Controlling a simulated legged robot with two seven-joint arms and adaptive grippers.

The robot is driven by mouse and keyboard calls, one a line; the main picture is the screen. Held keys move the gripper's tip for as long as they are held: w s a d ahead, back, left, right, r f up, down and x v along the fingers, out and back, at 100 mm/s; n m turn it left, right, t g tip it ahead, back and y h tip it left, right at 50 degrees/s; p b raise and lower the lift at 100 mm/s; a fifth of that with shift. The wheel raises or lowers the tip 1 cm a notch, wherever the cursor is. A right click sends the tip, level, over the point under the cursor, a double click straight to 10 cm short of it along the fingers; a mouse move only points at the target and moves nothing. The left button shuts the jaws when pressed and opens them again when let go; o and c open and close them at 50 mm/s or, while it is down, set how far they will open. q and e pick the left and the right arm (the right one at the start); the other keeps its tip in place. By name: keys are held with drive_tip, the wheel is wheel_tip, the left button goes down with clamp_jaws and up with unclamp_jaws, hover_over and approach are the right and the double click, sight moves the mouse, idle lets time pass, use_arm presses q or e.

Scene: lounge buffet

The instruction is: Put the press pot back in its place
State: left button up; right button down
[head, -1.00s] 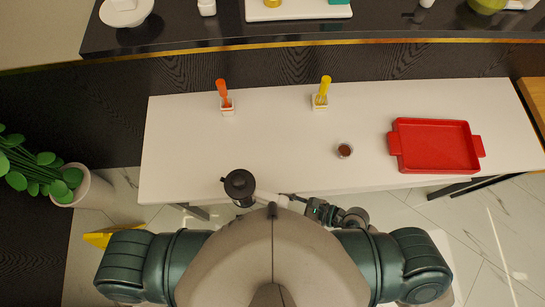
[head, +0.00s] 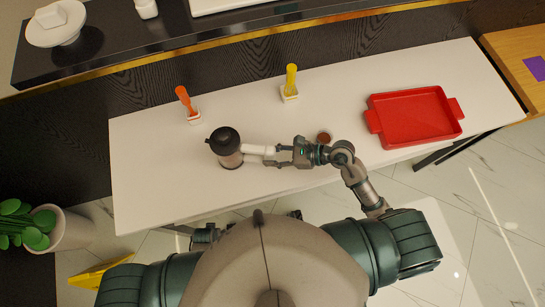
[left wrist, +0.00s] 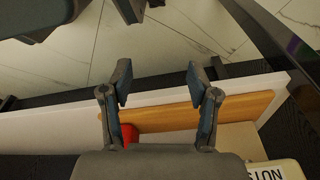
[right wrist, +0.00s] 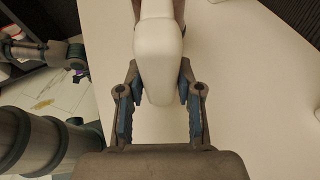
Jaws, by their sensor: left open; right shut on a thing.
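The press pot (head: 226,158) has a black lid and a white handle pointing right. It is over the left part of the white table (head: 150,180); I cannot tell if its base touches the top. My right gripper (head: 275,152) is shut on the handle, which also fills the top middle of the right wrist view (right wrist: 159,50) between the fingers. The pot body is mostly hidden there. My left gripper (left wrist: 158,85) is open and empty in the left wrist view; in the head view it is mostly hidden low by my body.
An orange utensil (head: 184,99) and a yellow utensil (head: 291,77) stand in small white holders behind the pot. A small brown-filled cup (head: 324,137) is close to my right arm. A red tray (head: 375,127) lies at the right. The table's left end is clear.

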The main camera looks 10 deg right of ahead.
drive_tip(key=shift+w+f, duration=0.15)
drive_tip(key=shift+f, duration=0.05)
drive_tip(key=shift+f+b, duration=0.3)
drive_tip(key=shift+f, duration=1.25)
use_arm(q)
drive_tip(key=shift+w+r, duration=0.35)
drive_tip(key=shift+r, duration=0.35)
use_arm(e)
drive_tip(key=c, duration=0.8)
unclamp_jaws()
drive_tip(key=shift+o, duration=0.2)
drive_tip(key=v, duration=1.1)
drive_tip(key=shift+d+b, duration=0.2)
drive_tip(key=shift+b, duration=0.1)
drive_tip(key=shift+s+d+r, duration=0.1)
drive_tip(key=shift+s+d, duration=0.15)
drive_tip(key=shift+r, duration=0.1)
use_arm(q)
drive_tip(key=shift+d+r, duration=0.1)
drive_tip(key=shift+r, duration=0.5)
